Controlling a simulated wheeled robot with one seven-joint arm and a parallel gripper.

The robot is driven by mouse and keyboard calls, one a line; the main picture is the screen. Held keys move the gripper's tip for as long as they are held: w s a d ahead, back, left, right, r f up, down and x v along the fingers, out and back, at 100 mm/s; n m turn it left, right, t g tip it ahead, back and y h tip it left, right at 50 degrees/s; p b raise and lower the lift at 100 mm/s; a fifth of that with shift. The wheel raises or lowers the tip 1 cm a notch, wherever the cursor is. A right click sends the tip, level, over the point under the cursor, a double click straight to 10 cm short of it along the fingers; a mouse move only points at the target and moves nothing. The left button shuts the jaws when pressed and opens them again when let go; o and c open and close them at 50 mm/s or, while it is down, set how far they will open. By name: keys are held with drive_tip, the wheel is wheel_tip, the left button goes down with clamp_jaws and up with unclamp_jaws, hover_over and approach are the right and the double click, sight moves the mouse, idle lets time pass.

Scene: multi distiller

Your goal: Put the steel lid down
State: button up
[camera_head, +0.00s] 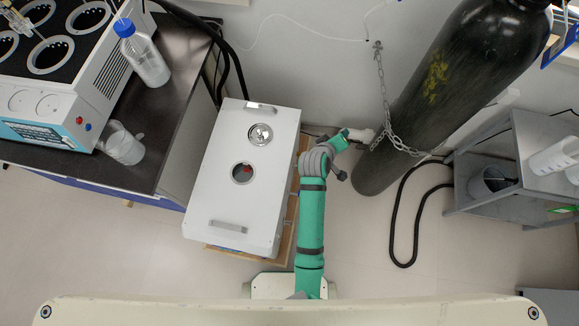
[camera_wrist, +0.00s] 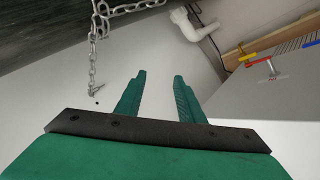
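A round, shiny steel lid (camera_head: 260,134) lies over the rear opening on top of the white box (camera_head: 212,205). The front round opening (camera_head: 242,173) is uncovered, with something dark and a bit of red inside. My gripper (camera_wrist: 158,88) is open in the wrist view, its two green fingers apart with only pale wall showing between them. In the head view my arm stands along the right side of the box, and its end is turned right and away from the lid. The fingers are hard to make out there. The lid does not show in the wrist view.
A large dark gas cylinder (camera_head: 449,85) with a chain (camera_head: 382,100) stands right of my arm. A white pipe elbow (camera_wrist: 194,27) is ahead in the wrist view. A dark bench (camera_head: 170,125) with a blue-capped bottle (camera_head: 148,62) and a glass beaker (camera_head: 124,147) is left.

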drive_tip(key=s+a+r+t+y, duration=0.2)
drive_tip(key=s+a, duration=0.2)
drive_tip(key=s, duration=0.7)
drive_tip(key=s+a+r+t+y, duration=0.2)
drive_tip(key=s+a+t, duration=0.15)
drive_tip(key=s, duration=0.75)
drive_tip(key=s+a+r+m+t+y, duration=0.1)
drive_tip(key=s+a+r+m, duration=0.4)
drive_tip(key=s+a+r, duration=0.4)
drive_tip(key=s+r, duration=0.3)
drive_tip(key=shift+s+a+r+m, duration=0.2)
drive_tip(key=shift+s+m, duration=0.1)
drive_tip(key=shift+m, duration=0.1)
